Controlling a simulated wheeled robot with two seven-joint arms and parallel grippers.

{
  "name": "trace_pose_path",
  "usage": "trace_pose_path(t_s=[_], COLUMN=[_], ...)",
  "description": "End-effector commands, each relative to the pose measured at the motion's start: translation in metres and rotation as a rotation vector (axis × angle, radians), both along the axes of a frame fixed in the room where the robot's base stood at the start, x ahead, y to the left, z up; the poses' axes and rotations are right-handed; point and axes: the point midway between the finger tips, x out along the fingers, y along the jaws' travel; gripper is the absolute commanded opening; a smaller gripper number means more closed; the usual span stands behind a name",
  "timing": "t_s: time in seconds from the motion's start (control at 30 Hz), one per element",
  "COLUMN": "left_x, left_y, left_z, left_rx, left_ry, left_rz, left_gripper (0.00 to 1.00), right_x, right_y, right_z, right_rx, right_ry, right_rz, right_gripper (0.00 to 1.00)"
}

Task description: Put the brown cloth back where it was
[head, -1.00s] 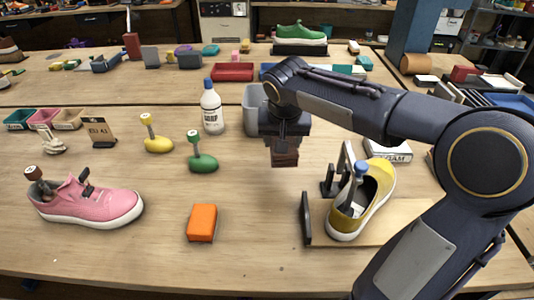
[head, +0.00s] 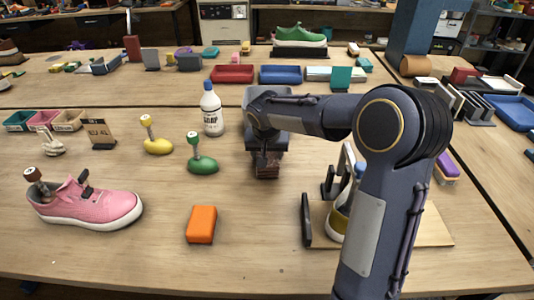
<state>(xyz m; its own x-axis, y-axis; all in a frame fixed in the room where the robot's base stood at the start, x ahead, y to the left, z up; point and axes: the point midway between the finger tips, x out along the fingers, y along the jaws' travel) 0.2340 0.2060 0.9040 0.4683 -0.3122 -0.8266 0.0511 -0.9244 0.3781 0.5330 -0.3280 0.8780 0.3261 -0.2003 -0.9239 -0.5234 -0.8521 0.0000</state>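My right gripper (head: 267,157) reaches in from the right and points down over the middle of the table. A small brown piece, which looks like the folded brown cloth (head: 268,170), shows between its fingertips. The gripper hides much of it, and I cannot tell whether it touches the table. The grey bin (head: 250,95) stands just behind the gripper and is partly covered by my arm. My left gripper is not in view.
The green shoe tree (head: 203,164) is close left of the gripper, with the white bottle (head: 211,110) behind it. An orange block (head: 201,224) and pink sneaker (head: 90,204) lie nearer. Bare table lies in front of the gripper.

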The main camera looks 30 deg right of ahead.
Motion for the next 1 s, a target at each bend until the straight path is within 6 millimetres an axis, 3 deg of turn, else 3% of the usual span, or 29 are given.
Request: trace_pose_path(t_s=[0.27, 0.3, 0.43, 0.8, 1.0], left_x=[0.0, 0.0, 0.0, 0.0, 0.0], left_y=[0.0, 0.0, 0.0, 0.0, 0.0], left_z=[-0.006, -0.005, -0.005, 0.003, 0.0], left_rx=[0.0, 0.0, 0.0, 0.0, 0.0], left_ry=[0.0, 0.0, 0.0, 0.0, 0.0], left_rz=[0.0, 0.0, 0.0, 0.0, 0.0], left_gripper=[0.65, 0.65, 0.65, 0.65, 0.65], right_x=[0.0, 0.0, 0.0, 0.0, -0.011], right_y=[0.0, 0.0, 0.0, 0.0, 0.008], right_z=[-0.006, -0.005, -0.004, 0.0, 0.028], right_rx=[0.001, 0.001, 0.0, 0.0, 0.001], right_ry=[0.0, 0.0, 0.0, 0.001, -0.005], right_rz=[0.0, 0.0, 0.001, 0.001, 0.002], right_gripper=[0.2, 0.61, 0.78, 0.79, 0.79])
